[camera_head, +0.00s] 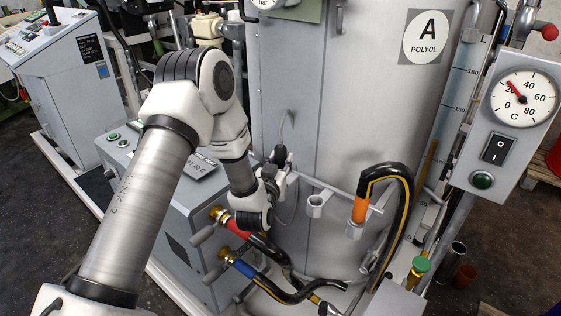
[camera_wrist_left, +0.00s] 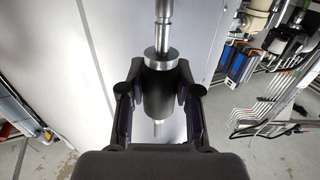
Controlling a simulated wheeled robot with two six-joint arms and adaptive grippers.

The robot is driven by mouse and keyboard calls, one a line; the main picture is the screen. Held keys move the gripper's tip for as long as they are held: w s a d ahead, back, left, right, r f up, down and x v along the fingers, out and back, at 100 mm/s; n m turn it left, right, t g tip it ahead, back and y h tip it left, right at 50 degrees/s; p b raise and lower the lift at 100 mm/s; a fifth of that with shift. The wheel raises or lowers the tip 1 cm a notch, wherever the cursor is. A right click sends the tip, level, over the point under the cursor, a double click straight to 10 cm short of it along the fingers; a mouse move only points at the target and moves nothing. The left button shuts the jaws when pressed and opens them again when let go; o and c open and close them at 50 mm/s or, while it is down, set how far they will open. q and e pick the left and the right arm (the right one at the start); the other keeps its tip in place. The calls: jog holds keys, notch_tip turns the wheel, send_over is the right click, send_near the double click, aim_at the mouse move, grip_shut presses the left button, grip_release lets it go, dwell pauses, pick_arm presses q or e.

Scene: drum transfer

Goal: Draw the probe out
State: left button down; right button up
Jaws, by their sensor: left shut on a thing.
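The probe shows in the left wrist view as a dark cylindrical grip (camera_wrist_left: 160,95) with a bright metal collar and a thin metal rod above and below it. My left gripper (camera_wrist_left: 160,82) is shut around the dark grip, one finger on each side. In the head view, my left gripper (camera_head: 274,172) is in front of the grey tank (camera_head: 360,110), and the probe (camera_head: 281,153) is small and partly hidden by it. Whether the rod's end sits in anything cannot be told. My right gripper is not in view.
A rail with an empty ring holder (camera_head: 316,205) is right of my gripper. An orange-handled black hose (camera_head: 360,207) hangs beyond it. Red and blue hoses (camera_head: 265,275) on brass fittings lie below. A gauge panel (camera_head: 505,125) is at right, a grey cabinet (camera_head: 170,215) at left.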

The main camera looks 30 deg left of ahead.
aim_at(280, 147)
pick_arm(q)
jog(key=shift+r, duration=0.5)
notch_tip(280, 147, up, 4)
jog(key=p, duration=0.3)
dwell(0.3)
